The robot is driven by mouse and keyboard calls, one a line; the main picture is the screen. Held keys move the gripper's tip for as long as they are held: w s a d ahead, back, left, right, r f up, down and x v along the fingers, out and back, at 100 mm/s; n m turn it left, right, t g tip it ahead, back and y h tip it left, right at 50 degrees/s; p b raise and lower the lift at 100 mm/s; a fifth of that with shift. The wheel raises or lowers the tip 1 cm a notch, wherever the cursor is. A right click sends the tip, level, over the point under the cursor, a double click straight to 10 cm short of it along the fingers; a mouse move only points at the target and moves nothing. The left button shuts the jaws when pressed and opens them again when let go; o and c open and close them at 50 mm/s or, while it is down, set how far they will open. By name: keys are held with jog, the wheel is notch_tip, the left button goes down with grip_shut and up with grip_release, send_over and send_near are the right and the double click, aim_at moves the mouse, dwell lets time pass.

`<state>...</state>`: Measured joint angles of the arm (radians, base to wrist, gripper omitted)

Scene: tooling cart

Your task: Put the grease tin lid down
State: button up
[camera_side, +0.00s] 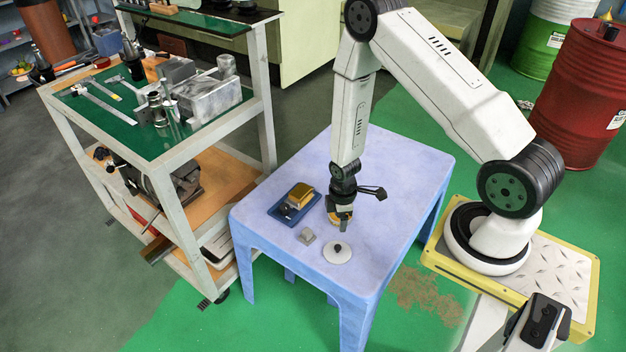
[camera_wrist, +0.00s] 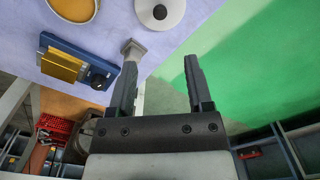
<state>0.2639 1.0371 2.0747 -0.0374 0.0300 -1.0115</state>
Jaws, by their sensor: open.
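The grease tin lid, a pale round disc with a black knob (camera_side: 338,257), lies flat on the lilac table (camera_side: 400,185). In the wrist view the lid (camera_wrist: 173,17) is at the top edge, beyond my fingertips and partly cut off. My gripper (camera_side: 344,227) points down above the table, just behind the lid in the side view. In the wrist view my gripper (camera_wrist: 160,78) has its fingers spread with nothing held between them. A round tin with yellow contents (camera_wrist: 73,6) shows at the top left of that view. In the side view it is mostly hidden behind my gripper.
A blue tray (camera_side: 275,211) holds a gold block (camera_side: 299,194) and a dark knobbed part. A small grey block (camera_side: 308,236) sits left of the lid. A tool cart (camera_side: 170,150) stands left of the table. The table's right side is clear.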

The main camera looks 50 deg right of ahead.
dwell(0.5)
jog(key=s+a+r+m+t, duration=0.1)
jog(key=a+r+m, duration=0.1)
jog(key=r, duration=0.6)
jog(key=s+a+r+m, duration=0.1)
jog(key=a+r+m, duration=0.2)
jog(key=r, duration=0.6)
jog(key=s+a+r+m+t, duration=0.1)
jog(key=a+r+m, duration=0.2)
jog(key=r, duration=0.5)
jog(key=shift+s+a+r+m+t, duration=0.25)
jog(key=shift+r+m+t, duration=0.1)
jog(key=shift+m, duration=0.15)
